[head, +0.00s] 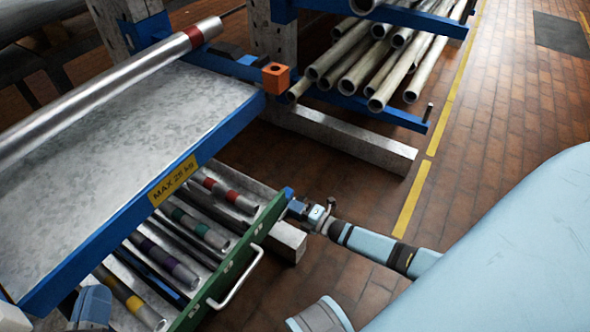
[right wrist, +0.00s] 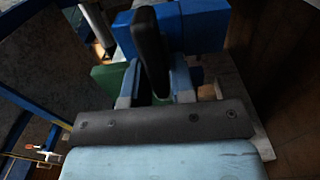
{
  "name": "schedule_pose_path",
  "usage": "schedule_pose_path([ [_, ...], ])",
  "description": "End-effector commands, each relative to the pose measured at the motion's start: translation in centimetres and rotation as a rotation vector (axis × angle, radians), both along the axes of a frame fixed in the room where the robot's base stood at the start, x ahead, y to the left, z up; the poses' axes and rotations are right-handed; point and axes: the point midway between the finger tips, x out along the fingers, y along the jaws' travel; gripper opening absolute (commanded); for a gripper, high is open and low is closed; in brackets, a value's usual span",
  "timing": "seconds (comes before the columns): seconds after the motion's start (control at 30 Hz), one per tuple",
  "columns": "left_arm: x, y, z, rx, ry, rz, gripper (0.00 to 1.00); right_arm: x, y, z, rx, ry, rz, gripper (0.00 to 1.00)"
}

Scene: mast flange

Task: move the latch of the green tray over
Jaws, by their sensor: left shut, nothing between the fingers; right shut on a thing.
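The green tray (head: 236,262) is the long green front with a pale bar handle (head: 236,280), under the grey shelf. Its latch shows as a black lever (right wrist: 149,45) in the right wrist view, in front of a blue block (right wrist: 200,25). The blue block also shows at the tray's far right end in the head view (head: 288,192). My right gripper (head: 294,207) is at that end; in the right wrist view its fingers (right wrist: 154,82) are shut on the black lever, one on each side. The lever's lower end is hidden.
The tray holds several grey tubes with coloured bands (head: 183,220). A long metal tube with a red band (head: 120,82) lies on the shelf (head: 110,135) above. An orange block (head: 276,77) sits at the shelf's corner. Brick floor (head: 490,130) is open to the right.

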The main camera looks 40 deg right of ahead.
Motion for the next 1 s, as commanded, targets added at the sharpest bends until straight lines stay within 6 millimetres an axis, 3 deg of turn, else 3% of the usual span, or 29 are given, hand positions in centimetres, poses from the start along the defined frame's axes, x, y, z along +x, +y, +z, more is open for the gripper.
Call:
schedule_pose_path([
  [0.4,0.0,0.1,-0.1,0.004,0.001,-0.001,0.0,0.0,0.1,0.0,-0.009,-0.004,0.001,0.0],
  [0.43,0.0,0.1,-0.1,0.003,0.001,-0.001,0.0,0.0,0.1,0.0,-0.009,-0.004,0.001,0.26],
  [0.5,-0.1,0.1,-0.1,0.004,0.002,-0.001,0.0,0.0,0.1,0.0,-0.009,-0.004,0.001,0.4],
  [0.83,-0.2,0.1,-0.1,0.004,0.006,0.0,0.0,-0.3,-0.1,0.0,-0.008,-0.002,0.0,0.4],
  [1.0,-0.1,0.1,1.0,-0.006,-0.015,0.006,0.0,-2.3,-0.9,0.1,-0.009,0.001,-0.001,0.4],
])
